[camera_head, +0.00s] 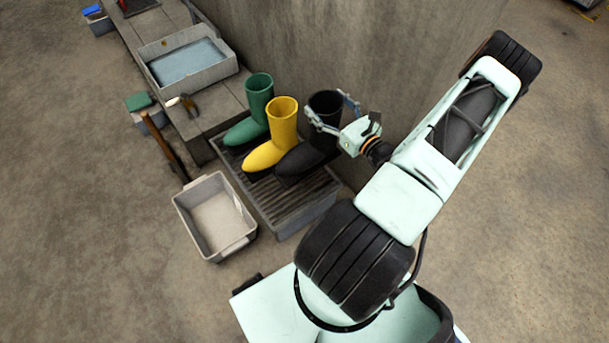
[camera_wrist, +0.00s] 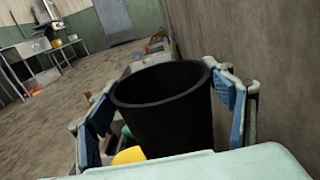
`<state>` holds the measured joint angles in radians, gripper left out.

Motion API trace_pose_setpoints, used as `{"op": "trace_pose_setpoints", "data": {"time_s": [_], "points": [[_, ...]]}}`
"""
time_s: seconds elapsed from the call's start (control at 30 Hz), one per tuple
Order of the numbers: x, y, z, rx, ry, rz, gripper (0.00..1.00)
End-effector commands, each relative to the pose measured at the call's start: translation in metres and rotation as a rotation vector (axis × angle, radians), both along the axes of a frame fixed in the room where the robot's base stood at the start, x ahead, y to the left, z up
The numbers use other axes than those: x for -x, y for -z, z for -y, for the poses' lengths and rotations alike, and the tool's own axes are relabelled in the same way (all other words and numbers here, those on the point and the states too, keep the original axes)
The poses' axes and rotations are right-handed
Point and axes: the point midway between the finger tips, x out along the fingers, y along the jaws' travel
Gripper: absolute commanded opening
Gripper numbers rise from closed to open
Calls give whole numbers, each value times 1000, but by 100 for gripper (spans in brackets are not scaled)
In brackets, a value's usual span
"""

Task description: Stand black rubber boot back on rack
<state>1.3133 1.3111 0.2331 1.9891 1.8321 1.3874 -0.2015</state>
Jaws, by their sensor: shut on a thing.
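The black rubber boot (camera_head: 308,154) is upright at the right end of the slatted rack (camera_head: 322,207), its toe pointing left toward the front. It looks to be on or just above the slats; I cannot tell which. My gripper (camera_head: 333,112) is shut on the boot's shaft near the top, one finger on each side. In the wrist view the boot's open top (camera_wrist: 165,85) fills the middle between the blue finger pads. The boot's far side and part of its sole are hidden.
A yellow boot (camera_head: 281,125) and a green boot (camera_head: 259,100) stand on the rack to the left. A grey bin (camera_head: 246,239) is on the floor before it. A basin of water (camera_head: 227,72) sits on the ledge behind. A concrete wall (camera_head: 330,45) rises close behind the rack.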

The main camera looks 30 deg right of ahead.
Motion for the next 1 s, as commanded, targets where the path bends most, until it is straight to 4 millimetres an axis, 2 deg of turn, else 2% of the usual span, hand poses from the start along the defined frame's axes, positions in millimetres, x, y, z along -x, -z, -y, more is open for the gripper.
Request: {"op": "trace_pose_setpoints", "data": {"time_s": [0.17,0.4,0.6,0.8,1.0], "points": [[3,17,5,-2,17,5,17],[2,59,4,-1,15,5,17],[2,76,4,0,15,5,17],[3,103,4,-1,15,5,17],[2,104,4,-2,15,6,17]]}}
